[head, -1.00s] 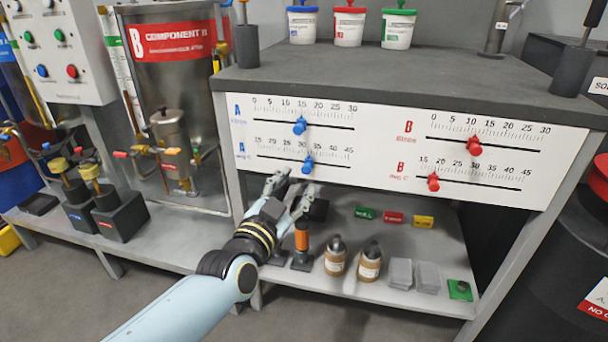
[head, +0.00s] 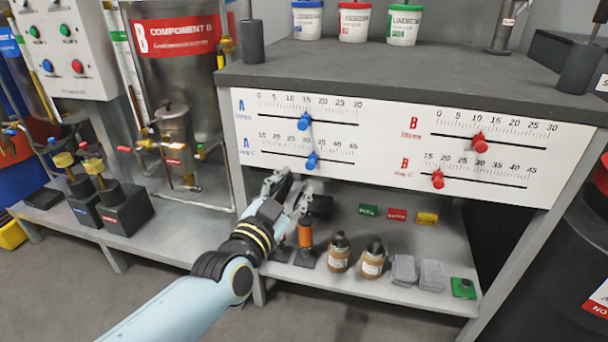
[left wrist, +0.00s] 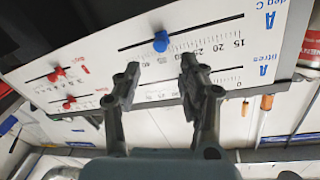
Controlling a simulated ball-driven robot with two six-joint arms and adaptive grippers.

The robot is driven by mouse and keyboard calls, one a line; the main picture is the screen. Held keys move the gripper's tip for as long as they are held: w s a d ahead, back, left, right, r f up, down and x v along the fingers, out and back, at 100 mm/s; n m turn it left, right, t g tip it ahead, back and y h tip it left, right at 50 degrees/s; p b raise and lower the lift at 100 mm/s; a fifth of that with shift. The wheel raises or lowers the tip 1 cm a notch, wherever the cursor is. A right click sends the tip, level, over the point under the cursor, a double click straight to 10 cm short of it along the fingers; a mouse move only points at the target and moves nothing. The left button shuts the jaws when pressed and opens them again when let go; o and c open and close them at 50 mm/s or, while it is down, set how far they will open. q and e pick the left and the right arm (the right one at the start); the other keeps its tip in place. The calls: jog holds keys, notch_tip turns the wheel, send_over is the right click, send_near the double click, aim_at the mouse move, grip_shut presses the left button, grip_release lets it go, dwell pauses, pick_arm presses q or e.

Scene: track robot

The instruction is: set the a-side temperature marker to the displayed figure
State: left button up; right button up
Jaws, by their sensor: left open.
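The white scale panel (head: 380,135) has two A scales on its left half. The blue A-side temperature marker (head: 312,160) is on the lower scale, marked deg C, near 30. The blue A litres marker (head: 304,121) is on the scale above, near 15. My left gripper (head: 289,186) is open and empty, just below the panel's lower edge, below and left of the temperature marker. In the left wrist view the panel appears upside down; the temperature marker (left wrist: 160,42) lies ahead of the open fingers (left wrist: 160,75), apart from them. My right gripper is out of view. I cannot read a displayed figure.
Two red B markers, on litres (head: 480,142) and deg C (head: 437,179), sit on the panel's right half. The shelf below holds an orange-handled tool (head: 305,233), brown bottles (head: 373,258) and grey blocks. Lidded tubs (head: 354,22) stand on the bench top.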

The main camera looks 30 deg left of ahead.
aim_at(309, 167)
pick_arm(q)
jog(key=w, duration=0.2)
jog(key=w+b, duration=0.1)
jog(key=w, duration=0.4)
jog(key=shift+w+a+f, duration=0.1)
jog(key=shift+w+a, duration=0.05)
jog(key=shift+a, duration=0.15)
jog(key=shift+w, duration=0.35)
jog(key=c, duration=0.8)
grip_shut()
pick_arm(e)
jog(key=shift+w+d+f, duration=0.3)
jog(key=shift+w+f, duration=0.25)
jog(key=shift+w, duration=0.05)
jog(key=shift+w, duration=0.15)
